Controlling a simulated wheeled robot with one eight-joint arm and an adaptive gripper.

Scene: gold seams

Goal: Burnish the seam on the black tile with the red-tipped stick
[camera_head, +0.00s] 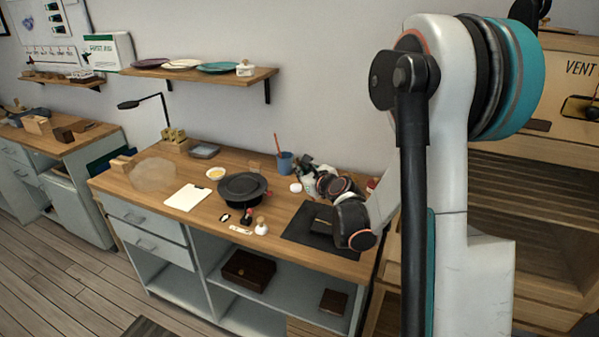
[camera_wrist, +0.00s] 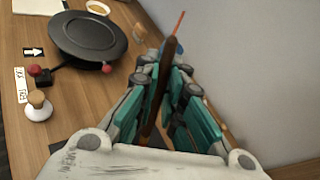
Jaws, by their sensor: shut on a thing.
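My gripper (camera_wrist: 166,105) is shut on a dark brown stick (camera_wrist: 164,75), which points away and up between the teal finger pads. I cannot clearly make out a red tip on it. In the head view my gripper (camera_head: 310,182) is over the right part of the bench, and the stick is not distinguishable there. A dark mat (camera_head: 296,234) lies at the bench's right end, with a dark piece (camera_head: 321,220) on it, partly behind my arm. This may be the black tile; no seam can be made out. The gripper is apart from it.
A black round turntable (camera_head: 243,186) stands mid-bench, with red knobs near it. A white bottle with a cork-coloured top (camera_head: 261,227) is in front. A blue cup (camera_head: 285,162) with a pencil stands behind. A white sheet (camera_head: 187,197) lies left. The wall is close behind.

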